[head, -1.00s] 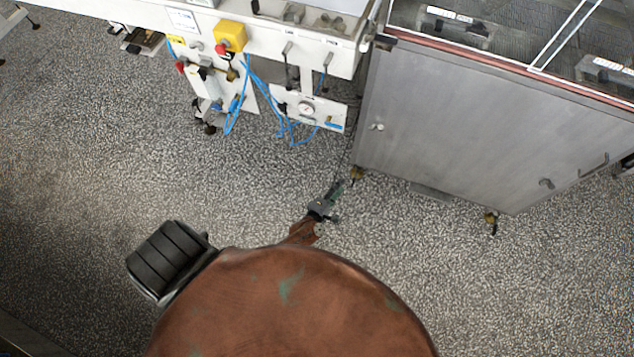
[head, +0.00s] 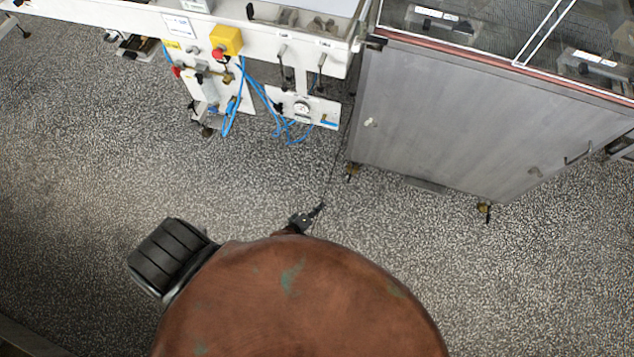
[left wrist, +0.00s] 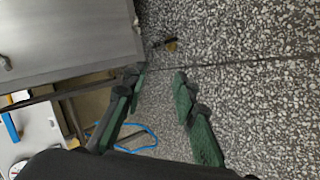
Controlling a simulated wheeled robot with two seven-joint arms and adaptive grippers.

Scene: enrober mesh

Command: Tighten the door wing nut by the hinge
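The grey metal cabinet door (head: 460,125) stands at the right in the head view. A small pale wing nut (head: 371,122) is near its left edge, and another small fitting (head: 535,172) is low on its right part. I cannot make out a hinge. My left gripper (head: 312,214) is low over the floor in front of my body, well apart from the door. In the left wrist view its green-padded fingers (left wrist: 160,82) are spread with only floor between them. The cabinet's grey side (left wrist: 65,40) shows there at upper left. My right gripper is not in view.
A white machine frame (head: 130,22) with a yellow switch box (head: 227,40), a gauge panel (head: 302,110) and blue hoses (head: 236,105) stands left of the cabinet. Brass-coloured casters (head: 484,209) support the cabinet. The speckled floor (head: 400,245) between me and it is clear.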

